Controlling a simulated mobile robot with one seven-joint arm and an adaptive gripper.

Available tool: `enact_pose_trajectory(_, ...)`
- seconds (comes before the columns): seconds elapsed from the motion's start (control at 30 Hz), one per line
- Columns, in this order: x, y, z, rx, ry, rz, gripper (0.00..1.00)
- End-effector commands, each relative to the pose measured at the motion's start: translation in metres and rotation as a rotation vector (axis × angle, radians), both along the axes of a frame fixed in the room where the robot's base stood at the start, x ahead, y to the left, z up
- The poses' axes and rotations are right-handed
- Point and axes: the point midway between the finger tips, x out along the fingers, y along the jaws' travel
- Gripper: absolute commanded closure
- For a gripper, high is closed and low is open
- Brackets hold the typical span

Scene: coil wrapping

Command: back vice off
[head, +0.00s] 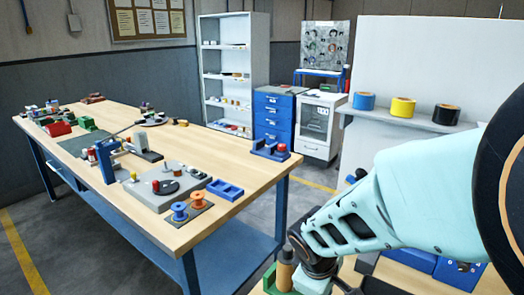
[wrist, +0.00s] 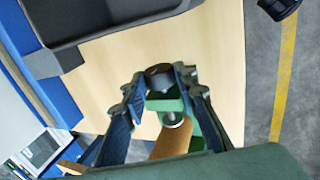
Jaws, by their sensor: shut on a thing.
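A green vice (wrist: 209,128) stands on a light wooden bench top in the wrist view. A grey screw (wrist: 172,119) and a tan cylinder (wrist: 172,142) show at it. In the head view the vice (head: 270,277) and the tan cylinder (head: 285,271) show at the bottom edge, left of my wrist. My fingers are mostly cut off there. Whether the cylinder touches the vice jaws I cannot tell.
A dark grey tray-like thing (wrist: 110,20) and a blue edge lie near the vice in the wrist view. Blue, yellow and black tape rolls (head: 403,107) sit on a shelf behind my arm. A long workbench (head: 240,172) with tools and spools stands left, across a floor gap.

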Motion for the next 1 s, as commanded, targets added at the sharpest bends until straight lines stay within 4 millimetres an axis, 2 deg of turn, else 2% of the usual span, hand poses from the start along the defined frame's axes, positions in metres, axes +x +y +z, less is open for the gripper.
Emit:
enact_pose_trajectory(0.03, 0.0013, 0.0019, -0.0072, -0.007, -0.021, 0.005, 0.89)
enact_pose_trajectory(0.57, -0.0047, 0.0045, -0.0105, -0.12, -0.175, 0.003, 0.89)
enact_pose_trajectory(1.0, -0.0059, 0.0055, -0.0023, -0.153, -0.22, 0.002, 0.89)
